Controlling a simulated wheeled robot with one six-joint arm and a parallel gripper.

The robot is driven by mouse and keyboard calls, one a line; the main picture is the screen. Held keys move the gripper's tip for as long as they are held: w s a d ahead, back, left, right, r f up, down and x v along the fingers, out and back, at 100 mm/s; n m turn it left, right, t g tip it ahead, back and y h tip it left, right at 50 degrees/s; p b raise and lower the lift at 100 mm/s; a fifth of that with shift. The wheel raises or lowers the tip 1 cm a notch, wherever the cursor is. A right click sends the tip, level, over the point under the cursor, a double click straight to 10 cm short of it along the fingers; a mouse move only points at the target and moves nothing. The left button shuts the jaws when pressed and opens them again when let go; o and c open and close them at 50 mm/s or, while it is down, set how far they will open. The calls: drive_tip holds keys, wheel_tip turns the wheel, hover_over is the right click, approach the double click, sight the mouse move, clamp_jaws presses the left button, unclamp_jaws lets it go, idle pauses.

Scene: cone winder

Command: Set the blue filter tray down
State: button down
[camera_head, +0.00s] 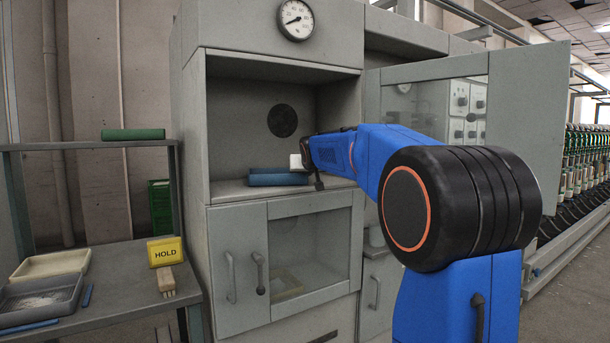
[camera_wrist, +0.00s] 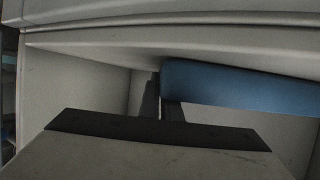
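The blue filter tray (camera_head: 278,179) is at the floor of the open upper compartment of the grey cabinet, low and roughly level. I cannot tell whether it rests on the floor or hangs just above it. My gripper (camera_head: 312,178) is at the tray's right end, reaching in from the right. In the wrist view the tray (camera_wrist: 240,88) shows as a blue bar at the upper right. Dark narrow finger parts of my gripper (camera_wrist: 166,106) meet its left end there. The fingertips are partly hidden, so their grip on the tray is unclear.
The compartment floor (camera_head: 229,190) is clear left of the tray. A glazed door (camera_head: 520,110) stands open at right. A side table (camera_head: 125,262) at left holds shallow trays (camera_head: 40,298) and a yellow HOLD sign (camera_head: 165,251). A green block (camera_head: 133,134) lies on the shelf above.

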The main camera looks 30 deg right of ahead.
drive_tip(key=c, duration=2)
unclamp_jaws()
drive_tip(key=shift+s+a+r, duration=0.1)
drive_tip(key=shift+s+r, duration=0.1)
drive_tip(key=shift+s, duration=0.05)
drive_tip(key=v, duration=1.1)
drive_tip(key=shift+s, duration=0.2)
drive_tip(key=shift+a, duration=0.1)
